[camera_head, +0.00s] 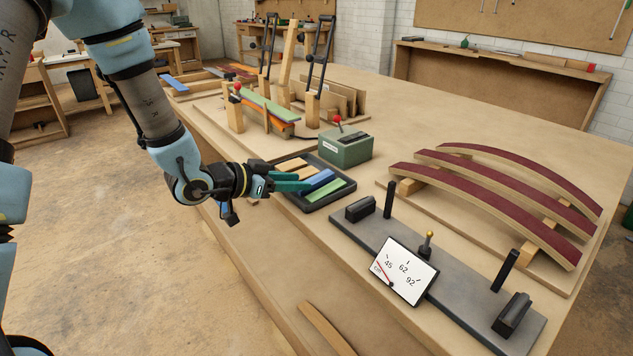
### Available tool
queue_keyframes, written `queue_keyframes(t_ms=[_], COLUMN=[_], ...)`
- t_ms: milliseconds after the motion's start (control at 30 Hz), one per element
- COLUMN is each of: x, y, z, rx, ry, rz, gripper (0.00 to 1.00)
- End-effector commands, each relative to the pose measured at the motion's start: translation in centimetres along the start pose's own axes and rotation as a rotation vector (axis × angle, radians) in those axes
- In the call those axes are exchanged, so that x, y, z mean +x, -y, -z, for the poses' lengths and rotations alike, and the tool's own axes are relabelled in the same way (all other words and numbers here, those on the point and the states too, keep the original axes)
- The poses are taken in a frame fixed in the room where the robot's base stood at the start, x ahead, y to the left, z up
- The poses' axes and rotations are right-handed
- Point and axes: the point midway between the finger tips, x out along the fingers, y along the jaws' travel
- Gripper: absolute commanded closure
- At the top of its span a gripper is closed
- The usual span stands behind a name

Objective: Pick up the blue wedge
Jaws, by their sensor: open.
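The blue wedge (322,177) lies in a dark tray (313,207) on the bench, between a tan wedge (291,165) and a green wedge (327,193). My gripper (303,181) reaches in from the left over the tray's left side. Its two teal fingers are apart, with nothing seen between them. The fingertips appear close to the left end of the blue wedge and partly cover it in this view. I cannot tell their exact height above it.
A green box with a red-knobbed lever (346,148) stands just behind the tray. A grey gauge fixture with a dial (404,271) is at front right. Curved red-topped laminations (500,194) lie further right. A clamping stand with coloured strips (268,105) is behind.

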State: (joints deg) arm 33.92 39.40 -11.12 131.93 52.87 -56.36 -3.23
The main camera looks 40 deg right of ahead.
Motion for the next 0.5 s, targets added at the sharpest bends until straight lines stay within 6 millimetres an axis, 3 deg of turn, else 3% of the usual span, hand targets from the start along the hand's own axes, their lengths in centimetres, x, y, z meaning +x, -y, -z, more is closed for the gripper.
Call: queue_keyframes(t_ms=[233, 500], x=[3.5, 4.2], y=[0.0, 0.1], z=[0.0, -0.1], rx=[-0.002, -0.002], ry=[0.003, 0.003], rz=[-0.002, 0.0], gripper=[0.57, 0.57])
